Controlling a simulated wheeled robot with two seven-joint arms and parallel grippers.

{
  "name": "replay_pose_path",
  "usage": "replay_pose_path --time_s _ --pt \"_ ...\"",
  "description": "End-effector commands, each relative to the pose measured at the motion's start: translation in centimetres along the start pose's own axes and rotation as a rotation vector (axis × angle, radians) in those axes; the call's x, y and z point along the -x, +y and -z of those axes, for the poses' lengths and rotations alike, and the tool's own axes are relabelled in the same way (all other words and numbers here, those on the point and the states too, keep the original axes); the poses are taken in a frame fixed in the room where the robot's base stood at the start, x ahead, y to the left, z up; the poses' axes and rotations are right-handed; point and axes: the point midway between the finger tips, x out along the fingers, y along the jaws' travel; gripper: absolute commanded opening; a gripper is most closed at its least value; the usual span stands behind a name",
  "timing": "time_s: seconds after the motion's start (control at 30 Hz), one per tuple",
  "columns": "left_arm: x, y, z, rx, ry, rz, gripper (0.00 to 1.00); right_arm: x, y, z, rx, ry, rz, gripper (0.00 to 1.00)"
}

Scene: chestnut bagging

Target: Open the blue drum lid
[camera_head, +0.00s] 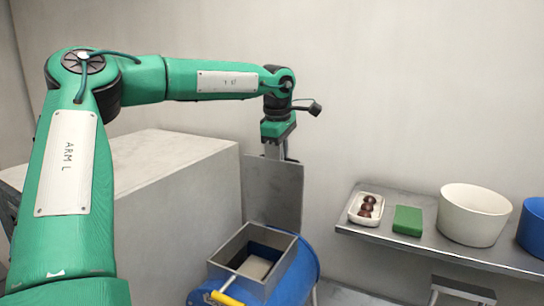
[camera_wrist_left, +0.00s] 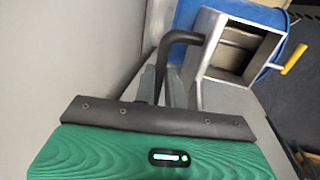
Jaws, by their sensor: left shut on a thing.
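The blue drum (camera_head: 299,278) is at the bottom centre of the head view; part of it also shows in the wrist view (camera_wrist_left: 285,32). Its square grey metal mouth (camera_head: 236,246) is uncovered and shows a dark inside with a pale surface. The flat grey lid (camera_head: 272,193) stands upright at the back of the mouth. My left gripper (camera_head: 277,153) is at the lid's top edge, pointing down. In the wrist view its fingers (camera_wrist_left: 163,85) are shut on a dark bent handle (camera_wrist_left: 181,38). My right gripper is not in view.
A yellow handle (camera_head: 227,298) sticks out at the drum's front. A large pale block (camera_head: 165,185) stands to the left. On the right, a grey shelf (camera_head: 440,249) carries a white tray (camera_head: 357,216) of chestnuts, a green block (camera_head: 407,220), a white bowl (camera_head: 472,217) and a blue container (camera_head: 533,228).

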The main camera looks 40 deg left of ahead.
Motion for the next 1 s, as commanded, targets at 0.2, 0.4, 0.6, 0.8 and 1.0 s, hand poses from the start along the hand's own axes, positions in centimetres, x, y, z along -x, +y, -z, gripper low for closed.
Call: replay_pose_path --time_s 0.2,0.4,0.6,0.8,1.0 --pt "-2.0 2.3 0.1 0.001 0.005 0.018 0.0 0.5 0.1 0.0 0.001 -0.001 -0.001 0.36" --pt "-3.0 3.8 0.1 0.003 0.006 0.062 0.0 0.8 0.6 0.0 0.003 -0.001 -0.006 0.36" --pt "-3.6 4.8 0.1 0.002 0.005 0.114 0.0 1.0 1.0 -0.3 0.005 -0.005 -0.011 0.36" --pt "-3.9 5.2 0.1 0.003 0.004 0.134 0.0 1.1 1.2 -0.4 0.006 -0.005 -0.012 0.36" --pt "-3.9 5.3 0.1 0.002 0.004 0.138 0.0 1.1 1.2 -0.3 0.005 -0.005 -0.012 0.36"
